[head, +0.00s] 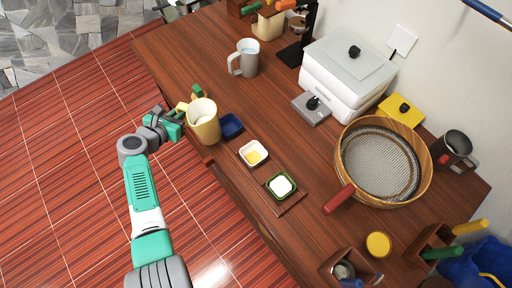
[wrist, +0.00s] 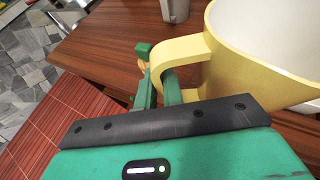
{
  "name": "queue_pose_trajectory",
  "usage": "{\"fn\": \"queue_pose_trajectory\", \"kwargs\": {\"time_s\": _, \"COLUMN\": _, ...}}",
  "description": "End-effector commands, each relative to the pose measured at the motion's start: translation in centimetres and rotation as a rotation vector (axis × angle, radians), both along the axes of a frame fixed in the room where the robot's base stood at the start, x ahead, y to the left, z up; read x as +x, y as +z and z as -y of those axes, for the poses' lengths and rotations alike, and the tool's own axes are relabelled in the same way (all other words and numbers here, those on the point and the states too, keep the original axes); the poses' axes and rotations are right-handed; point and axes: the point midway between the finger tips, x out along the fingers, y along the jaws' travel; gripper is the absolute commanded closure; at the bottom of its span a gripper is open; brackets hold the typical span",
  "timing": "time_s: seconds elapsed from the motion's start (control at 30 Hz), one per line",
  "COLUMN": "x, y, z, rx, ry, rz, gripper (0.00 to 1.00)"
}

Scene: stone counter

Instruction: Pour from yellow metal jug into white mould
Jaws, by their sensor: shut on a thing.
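The yellow metal jug (head: 205,128) is at the counter's front edge, roughly upright, its mouth facing up. My gripper (head: 181,112) is shut on its handle from the left. In the wrist view the handle (wrist: 193,52) sits between the fingers (wrist: 162,88), and the pale inside of the jug looks empty where it shows; its bottom is hidden. I cannot tell if the jug touches the counter. The white mould (head: 244,149), a small square dish with yellow in it, lies to the right of the jug, past a blue dish. The jug is apart from it.
The blue dish (head: 231,125) sits close beside the jug. A green mould with white filling (head: 281,186) lies beyond the white one. A grey mug (head: 247,58) stands behind. A large sieve (head: 380,163) and a white box appliance (head: 347,65) fill the right side.

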Motion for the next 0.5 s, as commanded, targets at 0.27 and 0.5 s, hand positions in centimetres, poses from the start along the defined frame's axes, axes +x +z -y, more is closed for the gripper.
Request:
{"fn": "queue_pose_trajectory", "kwargs": {"time_s": 0.27, "x": 0.0, "y": 1.0, "z": 0.3, "rx": 0.031, "ry": -0.001, "rz": 0.017, "gripper": 1.0}}
{"fn": "queue_pose_trajectory", "kwargs": {"time_s": 0.5, "x": -0.2, "y": 2.5, "z": 0.9, "rx": 0.128, "ry": -0.003, "rz": 0.058, "gripper": 1.0}}
